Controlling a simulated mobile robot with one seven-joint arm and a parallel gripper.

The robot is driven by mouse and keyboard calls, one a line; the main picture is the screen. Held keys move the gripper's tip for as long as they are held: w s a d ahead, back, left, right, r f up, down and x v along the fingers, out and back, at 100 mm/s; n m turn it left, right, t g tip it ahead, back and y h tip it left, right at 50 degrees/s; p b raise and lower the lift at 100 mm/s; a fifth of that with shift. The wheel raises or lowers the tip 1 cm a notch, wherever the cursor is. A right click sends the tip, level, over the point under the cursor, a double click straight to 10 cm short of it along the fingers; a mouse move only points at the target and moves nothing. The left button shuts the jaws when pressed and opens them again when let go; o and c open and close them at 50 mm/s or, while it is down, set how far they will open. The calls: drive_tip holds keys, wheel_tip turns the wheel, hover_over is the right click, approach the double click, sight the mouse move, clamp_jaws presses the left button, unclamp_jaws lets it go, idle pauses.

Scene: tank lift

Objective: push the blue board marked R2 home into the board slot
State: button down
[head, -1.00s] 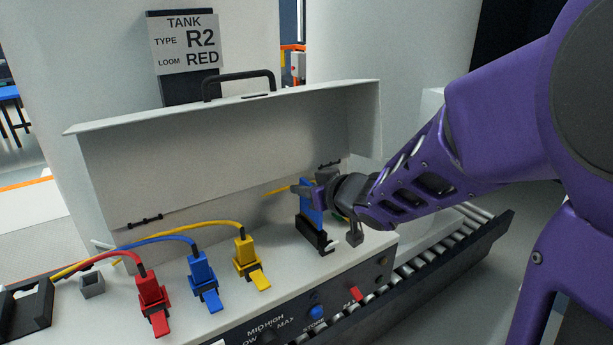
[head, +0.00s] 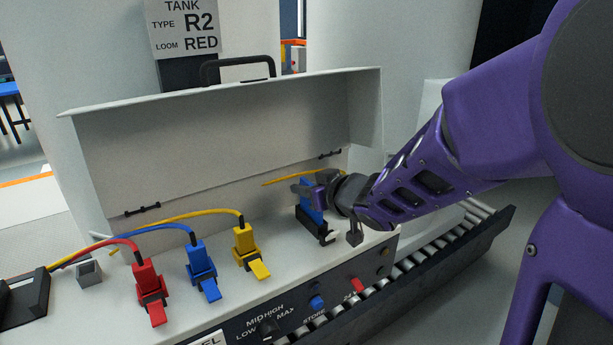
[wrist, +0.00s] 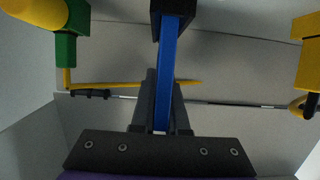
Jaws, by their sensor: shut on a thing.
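The blue board (head: 311,214) stands upright with its lower edge in the black board slot (head: 316,232) at the right end of the white panel. No R2 mark can be read on the board. My gripper (head: 310,194) is shut on the board's upper part, above the slot. In the wrist view the blue board (wrist: 168,75) runs from between the grey fingers (wrist: 160,112) into the black slot (wrist: 173,8) at the top. How deep the board sits is hidden. A small light catch shows at the slot's near right end.
Red (head: 149,283), blue (head: 202,267) and yellow (head: 246,246) cable plugs stand left of the slot. An upright lid (head: 220,140) rises behind. A sign (head: 187,27) reads TANK TYPE R2, LOOM RED. A roller conveyor (head: 420,265) runs along the front right.

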drive_tip(key=shift+f+b, duration=0.4)
drive_tip(key=shift+f, duration=0.15)
drive_tip(key=c, duration=0.8)
unclamp_jaws()
drive_tip(key=shift+c, duration=0.2)
drive_tip(key=shift+r, duration=0.1)
